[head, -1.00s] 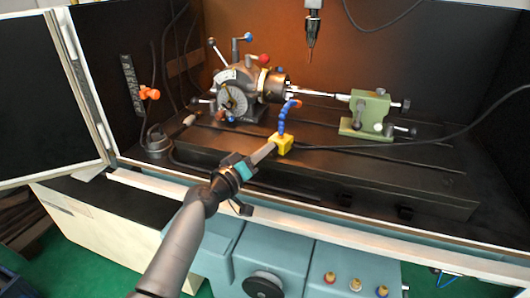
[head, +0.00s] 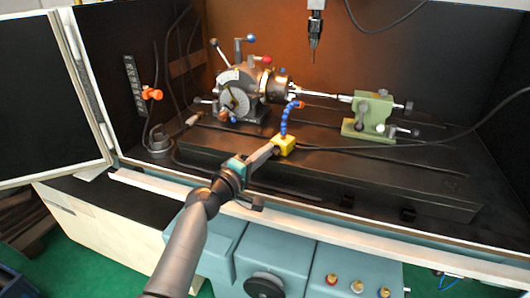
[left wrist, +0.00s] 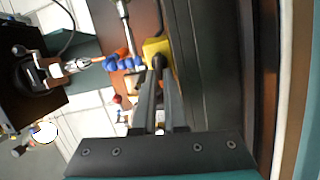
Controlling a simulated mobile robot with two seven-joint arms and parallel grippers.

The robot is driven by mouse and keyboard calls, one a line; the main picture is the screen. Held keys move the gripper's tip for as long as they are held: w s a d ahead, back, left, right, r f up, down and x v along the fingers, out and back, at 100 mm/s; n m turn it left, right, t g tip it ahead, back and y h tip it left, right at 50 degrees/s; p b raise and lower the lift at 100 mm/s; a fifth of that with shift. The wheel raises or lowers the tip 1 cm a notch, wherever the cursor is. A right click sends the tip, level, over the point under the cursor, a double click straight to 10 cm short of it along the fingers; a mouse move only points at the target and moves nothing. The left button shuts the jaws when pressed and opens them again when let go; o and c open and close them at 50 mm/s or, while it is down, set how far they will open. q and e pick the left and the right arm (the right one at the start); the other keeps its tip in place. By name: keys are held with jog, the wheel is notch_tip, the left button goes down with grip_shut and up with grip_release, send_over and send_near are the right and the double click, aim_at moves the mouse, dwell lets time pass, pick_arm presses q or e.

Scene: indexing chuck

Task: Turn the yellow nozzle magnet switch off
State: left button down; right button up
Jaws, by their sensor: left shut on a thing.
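The yellow nozzle magnet (head: 288,146) is a small block on the dark machine table, with a blue segmented hose (head: 283,122) rising from it to an orange tip. My left gripper (head: 274,149) reaches in from the front left, its fingertips at the block's near left face. In the left wrist view the yellow block (left wrist: 153,46) lies just beyond the fingertips (left wrist: 158,68). The fingers are shut on a small dark knob, the magnet's switch (left wrist: 159,62), and mostly hide it. My right gripper is in neither view.
The indexing head (head: 241,92) with ball-ended levers stands behind the magnet. A green tailstock (head: 372,112) stands to the right and a spindle tool (head: 315,40) hangs above. A black cable (head: 420,142) runs across the table. The table's front right is clear.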

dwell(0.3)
pick_arm(q)
jog(key=c, duration=1)
grip_release()
jog(key=shift+o, duration=0.2)
jog(key=shift+f, duration=0.1)
jog(key=shift+s+f, duration=0.15)
